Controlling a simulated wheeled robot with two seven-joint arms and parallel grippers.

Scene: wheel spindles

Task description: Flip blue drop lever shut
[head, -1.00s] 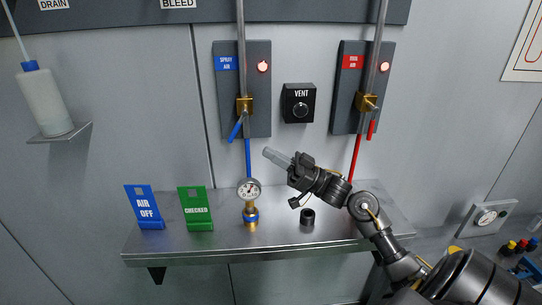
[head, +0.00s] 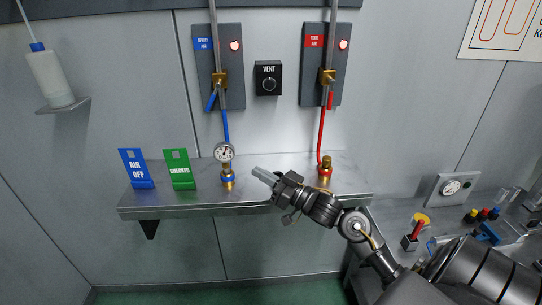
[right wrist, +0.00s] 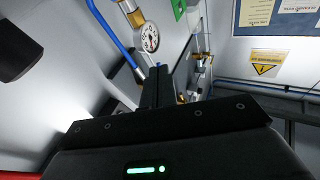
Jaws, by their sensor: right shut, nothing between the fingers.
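The blue drop lever (head: 211,101) hangs from the brass valve (head: 219,79) on the left grey panel, under the SPRAY AIR label. It points down and slightly left, at an angle to the vertical pipe. A blue hose (head: 226,128) runs down to a gauge (head: 224,152) on the shelf. My right gripper (head: 260,173) is shut and empty, in front of the shelf, below and right of the lever and apart from it. In the right wrist view its fingers (right wrist: 157,88) are together, with the gauge (right wrist: 150,37) beyond. My left gripper is not in view.
A red lever (head: 330,100) hangs on the right panel (head: 313,85), with a red hose to a brass fitting (head: 326,167). The VENT box (head: 268,78) sits between the panels. AIR OFF (head: 136,169) and CHECKED (head: 179,169) signs stand on the shelf (head: 200,205).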

